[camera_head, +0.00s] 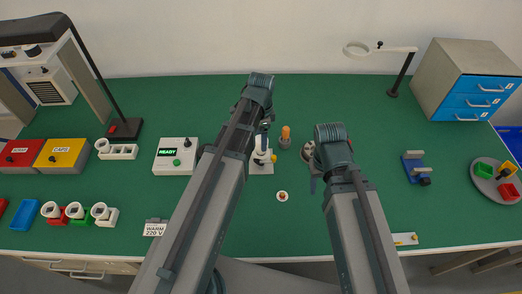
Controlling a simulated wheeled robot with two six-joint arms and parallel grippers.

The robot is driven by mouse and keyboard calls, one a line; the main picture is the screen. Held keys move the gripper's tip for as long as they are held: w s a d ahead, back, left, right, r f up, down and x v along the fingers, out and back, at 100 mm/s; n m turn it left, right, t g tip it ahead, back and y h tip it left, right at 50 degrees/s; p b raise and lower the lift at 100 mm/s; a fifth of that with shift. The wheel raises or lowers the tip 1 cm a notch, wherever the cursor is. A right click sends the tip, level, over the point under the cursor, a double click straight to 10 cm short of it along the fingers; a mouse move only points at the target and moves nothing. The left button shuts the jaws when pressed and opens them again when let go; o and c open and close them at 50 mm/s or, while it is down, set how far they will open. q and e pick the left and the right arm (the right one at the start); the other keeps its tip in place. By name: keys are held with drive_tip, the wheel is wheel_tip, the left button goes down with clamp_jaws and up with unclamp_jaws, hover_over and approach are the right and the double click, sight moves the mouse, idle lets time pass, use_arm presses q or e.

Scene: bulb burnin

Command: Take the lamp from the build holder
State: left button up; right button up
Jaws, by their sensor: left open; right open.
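The likely build holder (262,168) is a small pale block on the green table, left of the middle, with a white upright piece on it that may be the lamp (261,143). My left arm covers part of it, so its exact form is hard to tell. My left gripper (264,126) is open, close above the upright piece; whether they touch cannot be told. My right gripper (313,175) is open and right of the holder, beside a round grey-brown thing (307,152) partly hidden by it.
An orange-topped piece (285,136) stands between the grippers. A white READY box (176,157) is at left, a blue stand (414,167) at right. A ring lamp (392,92) and drawers (466,85) stand at back right. The table front centre-right is mostly clear.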

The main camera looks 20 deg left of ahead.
use_arm(q)
wheel_tip(320, 180, down, 5)
drive_tip(key=b, duration=0.4)
drive_tip(key=shift+w+a+b, duration=0.1)
drive_tip(key=shift+b, duration=0.2)
use_arm(e)
wheel_tip(320, 180, down, 5)
drive_tip(key=shift+f, duration=0.1)
use_arm(q)
drive_tip(key=c, duration=1.1)
drive_tip(key=shift+r, duration=0.2)
use_arm(e)
drive_tip(key=shift+r, duration=0.25)
use_arm(q)
wheel_tip(320, 180, up, 10)
drive_tip(key=p, duration=1)
use_arm(e)
wheel_tip(320, 180, up, 10)
use_arm(q)
drive_tip(key=shift+r+p, duration=2.15)
drive_tip(key=shift+p, duration=0.2)
use_arm(e)
drive_tip(key=shift+r, duration=2.2)
use_arm(q)
drive_tip(key=shift+f, duration=0.1)
use_arm(e)
drive_tip(key=shift+f, duration=0.1)
